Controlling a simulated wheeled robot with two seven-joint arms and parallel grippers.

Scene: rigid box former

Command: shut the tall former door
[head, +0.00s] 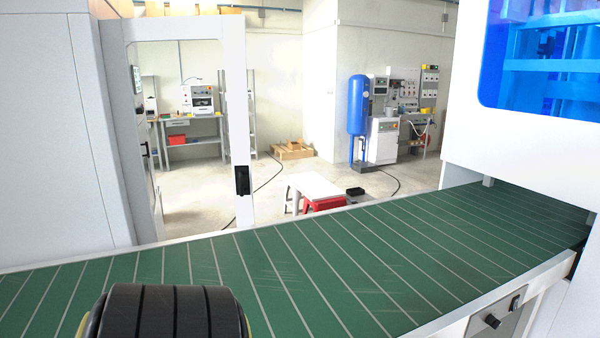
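The tall former door (232,110) is a white frame with a large see-through middle. It stands upright at the left, beyond the far edge of the conveyor, and sticks out from the grey cabinet (60,130). It looks swung open, with the room visible through it. A black handle (242,180) sits on its right upright, at about mid-height or lower. Neither of my grippers shows in the head view, and nothing touches the door or handle.
A green conveyor (330,265) with pale cross lines runs across the front, under a white machine with a blue window (545,60) at right. A white-topped stool (312,187), a blue tank (358,118) and benches stand farther back. Floor beyond the conveyor is partly clear.

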